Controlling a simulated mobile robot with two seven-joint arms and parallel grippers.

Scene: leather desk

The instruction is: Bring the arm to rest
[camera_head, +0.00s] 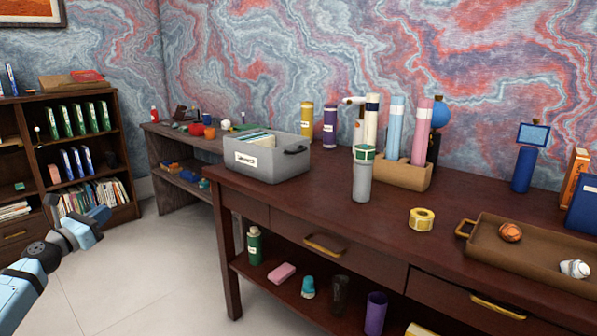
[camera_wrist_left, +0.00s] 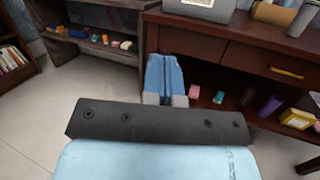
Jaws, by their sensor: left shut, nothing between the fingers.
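My left gripper (camera_head: 101,214) is at the left of the head view, over the open floor between the bookshelf and the desk. It is shut and holds nothing. In the left wrist view the blue gripper (camera_wrist_left: 165,98) points toward the desk's lower part, with its fingers together and apart from the furniture. My left arm comes in from the lower left. My right gripper shows in neither view.
The dark desk (camera_head: 330,205) carries a grey file bin (camera_head: 270,165), a grey bottle (camera_head: 362,180), a yellow tape roll (camera_head: 421,219) and a brown tray (camera_head: 480,248). A bookshelf (camera_head: 75,150) stands at left. The floor (camera_head: 150,275) beside my left arm is clear.

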